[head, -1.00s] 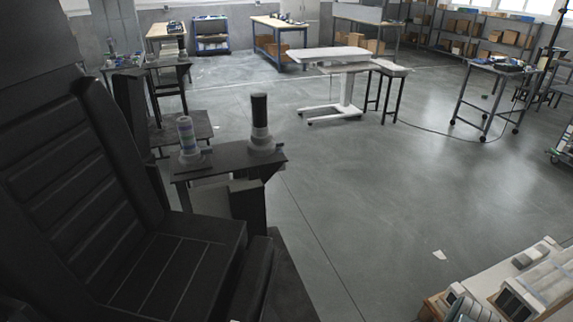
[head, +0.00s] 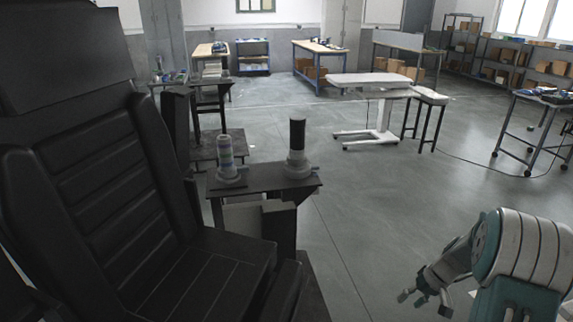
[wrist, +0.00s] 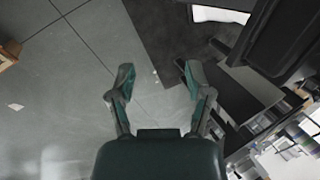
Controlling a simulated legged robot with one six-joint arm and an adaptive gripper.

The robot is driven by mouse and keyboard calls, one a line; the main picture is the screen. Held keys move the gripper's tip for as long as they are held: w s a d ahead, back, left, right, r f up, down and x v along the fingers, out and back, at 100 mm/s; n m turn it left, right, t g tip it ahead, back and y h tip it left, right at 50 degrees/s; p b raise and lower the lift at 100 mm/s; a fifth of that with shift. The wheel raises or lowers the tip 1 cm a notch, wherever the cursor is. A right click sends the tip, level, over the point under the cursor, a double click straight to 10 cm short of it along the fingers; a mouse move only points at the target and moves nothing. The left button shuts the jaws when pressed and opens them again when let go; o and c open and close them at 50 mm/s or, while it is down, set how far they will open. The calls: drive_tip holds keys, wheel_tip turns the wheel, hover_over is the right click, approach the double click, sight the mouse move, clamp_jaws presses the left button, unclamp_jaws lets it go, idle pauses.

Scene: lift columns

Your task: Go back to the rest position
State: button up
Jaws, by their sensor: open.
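My gripper (head: 425,298) shows at the lower right of the head view, at the end of my arm, above the grey floor. In the wrist view my gripper (wrist: 158,80) is open, its two teal fingers spread apart with nothing between them. Beyond the fingers lie bare floor at left and a dark mat (wrist: 165,30) at the top. No held object shows.
A black seat (head: 110,180) fills the left of the head view. Beside it a dark stand (head: 262,180) carries a dark column (head: 297,140) and a banded light column (head: 225,155). A white table (head: 368,80) stands farther back. The central floor is open.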

drive_tip(key=s+a+r+t+h, duration=0.1)
drive_tip(key=s+a+r, duration=0.25)
drive_tip(key=r, duration=0.35)
drive_tip(key=s+a+r+h, duration=0.1)
drive_tip(key=s+a+r, duration=0.1)
drive_tip(key=a+r, duration=0.35)
drive_tip(key=s+a+r+t+h, duration=0.1)
drive_tip(key=s+a+r, duration=0.15)
drive_tip(key=r, duration=0.45)
drive_tip(key=s+a+r+t+h, duration=0.1)
drive_tip(key=s+a+r, duration=0.2)
drive_tip(key=s, duration=0.4)
drive_tip(key=s+a+r+t+h, duration=0.1)
drive_tip(key=s+a+r+t, duration=0.1)
drive_tip(key=s, duration=0.5)
drive_tip(key=shift+s+a+r+n, duration=0.4)
drive_tip(key=shift+a+r, duration=0.4)
drive_tip(key=shift+a, duration=0.45)
